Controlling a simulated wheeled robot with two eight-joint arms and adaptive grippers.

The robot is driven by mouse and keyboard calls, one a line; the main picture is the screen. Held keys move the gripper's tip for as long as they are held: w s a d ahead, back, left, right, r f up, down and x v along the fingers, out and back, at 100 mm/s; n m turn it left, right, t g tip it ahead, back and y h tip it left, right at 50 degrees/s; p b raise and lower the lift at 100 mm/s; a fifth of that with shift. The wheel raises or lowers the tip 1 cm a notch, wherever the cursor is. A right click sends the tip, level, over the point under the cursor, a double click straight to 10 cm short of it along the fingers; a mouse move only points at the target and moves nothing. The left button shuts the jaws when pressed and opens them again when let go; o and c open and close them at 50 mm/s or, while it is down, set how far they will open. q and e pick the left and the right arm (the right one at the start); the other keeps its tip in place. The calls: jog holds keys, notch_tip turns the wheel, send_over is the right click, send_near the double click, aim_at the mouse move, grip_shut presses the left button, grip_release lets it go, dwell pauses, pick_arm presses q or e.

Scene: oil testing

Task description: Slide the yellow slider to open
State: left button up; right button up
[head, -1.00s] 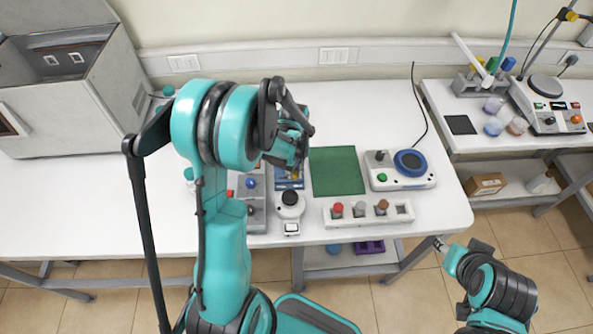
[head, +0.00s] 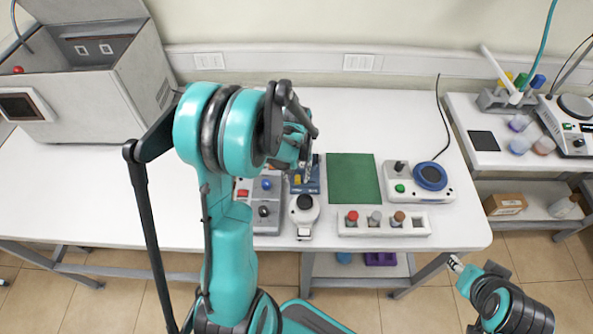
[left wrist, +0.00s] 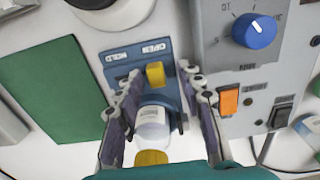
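The yellow slider (left wrist: 155,73) sits on a blue fixture (left wrist: 118,70) marked HOLD and OPEN, just below the word OPEN in the left wrist view. A white vial (left wrist: 152,125) with a yellow cap (left wrist: 151,157) lies in the fixture close to the slider. My left gripper (left wrist: 160,75) is open, with its fingers apart on either side of the slider and vial. In the head view my left gripper (head: 305,165) is over the blue fixture (head: 312,180), partly hiding it. My right gripper (head: 455,263) is at lower right, off the table; its finger opening is too small to tell.
A grey control box (left wrist: 245,80) with a blue knob stands close beside the fixture. A green mat (head: 353,180) lies on the other side. A white rack (head: 384,222), a blue-topped device (head: 420,182) and a round black-topped device (head: 305,207) are nearby.

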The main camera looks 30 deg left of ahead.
aim_at(298, 179)
pick_arm(q)
notch_tip(298, 179, up, 12)
dwell(0.4)
jog(key=shift+f, duration=0.1)
dwell(0.3)
jog(key=s+d+m+t+b, duration=0.1)
jog(key=s+d, duration=0.1)
jog(key=s+d+m+t+b, duration=0.1)
jog(key=s+d+b, duration=0.1)
jog(key=d, duration=0.1)
jog(key=s+d+m+t+b, duration=0.1)
jog(key=d+b, duration=0.1)
jog(key=d, duration=0.1)
jog(key=shift+s+d+f+m+t+y, duration=0.2)
jog(key=shift+s+d+m+t+y, duration=0.1)
jog(key=shift+s+t, duration=0.1)
jog(key=s+d+f+m+t+b, duration=0.2)
jog(key=s+d+f+t+b, duration=0.1)
jog(key=s+d, duration=0.1)
jog(key=shift+s+d+f+m, duration=0.15)
jog(key=shift+s+d+m, duration=0.15)
jog(key=shift+d+m, duration=0.15)
